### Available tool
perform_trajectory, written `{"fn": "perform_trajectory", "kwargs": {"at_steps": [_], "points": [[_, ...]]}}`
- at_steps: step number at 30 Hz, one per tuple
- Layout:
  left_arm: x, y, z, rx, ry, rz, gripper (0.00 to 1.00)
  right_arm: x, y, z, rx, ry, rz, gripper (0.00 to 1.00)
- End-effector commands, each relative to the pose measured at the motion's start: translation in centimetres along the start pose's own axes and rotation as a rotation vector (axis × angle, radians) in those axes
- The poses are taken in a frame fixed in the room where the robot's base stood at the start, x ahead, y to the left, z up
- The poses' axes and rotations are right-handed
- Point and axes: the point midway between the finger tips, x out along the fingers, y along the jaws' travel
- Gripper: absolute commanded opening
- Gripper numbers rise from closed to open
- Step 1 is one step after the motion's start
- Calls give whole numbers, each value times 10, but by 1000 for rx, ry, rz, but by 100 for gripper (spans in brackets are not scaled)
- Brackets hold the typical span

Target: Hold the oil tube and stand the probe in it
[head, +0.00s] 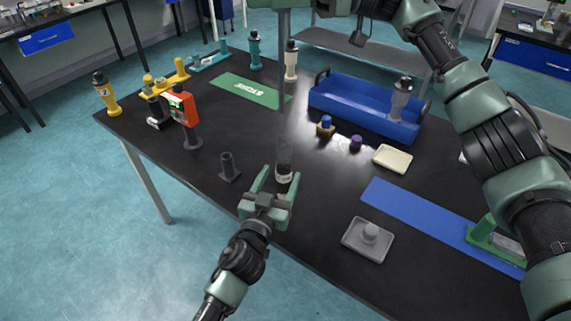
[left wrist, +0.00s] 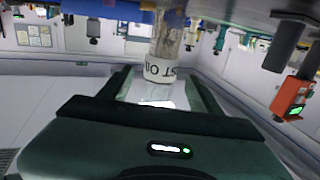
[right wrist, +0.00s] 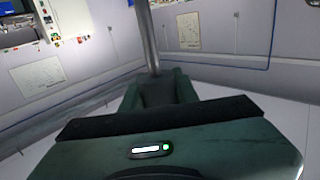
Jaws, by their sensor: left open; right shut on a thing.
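The oil tube (head: 284,158) is a clear upright tube with a white label low down, standing on the black table. In the left wrist view the tube (left wrist: 166,45) shows dark lettering on its label. My left gripper (head: 280,179) is open, with a finger on each side of the tube's lower part. The probe (head: 284,75) is a long grey metal rod, upright above the tube. Its lower end overlaps the tube's top in the head view; I cannot tell whether it is inside. My right gripper (right wrist: 157,88) is shut on the probe (right wrist: 147,35), mostly cut off at the head view's top.
A dark holder (head: 229,168) and a red handheld device (head: 182,108) stand left of the tube. A blue tray (head: 350,97), a small wooden block with a blue top (head: 326,126) and a purple piece (head: 356,142) lie right. A grey dish (head: 368,239) sits near the front edge.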

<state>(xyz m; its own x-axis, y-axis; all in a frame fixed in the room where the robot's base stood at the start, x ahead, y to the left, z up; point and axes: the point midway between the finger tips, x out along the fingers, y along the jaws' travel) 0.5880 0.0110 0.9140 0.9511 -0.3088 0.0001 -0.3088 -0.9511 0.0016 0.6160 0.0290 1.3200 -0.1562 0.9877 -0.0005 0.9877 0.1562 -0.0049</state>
Motion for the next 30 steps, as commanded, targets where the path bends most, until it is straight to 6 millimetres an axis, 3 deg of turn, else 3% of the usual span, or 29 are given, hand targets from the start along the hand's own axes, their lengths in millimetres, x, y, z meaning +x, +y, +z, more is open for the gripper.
{"fn": "perform_trajectory", "kwargs": {"at_steps": [3,9,15,23,30], "points": [[24,0,-1,1,2,0,63,0,0,0,0,0,0,0],[52,0,0,1,0,-1,63,0,0,0,0,0,0,0],[63,1,0,0,0,1,63,0,0,0,0,0,0,0],[64,1,0,1,0,1,63,0,0,0,0,0,0,0],[64,1,0,1,-1,0,0,0,0,0,0,0,0,0]]}}
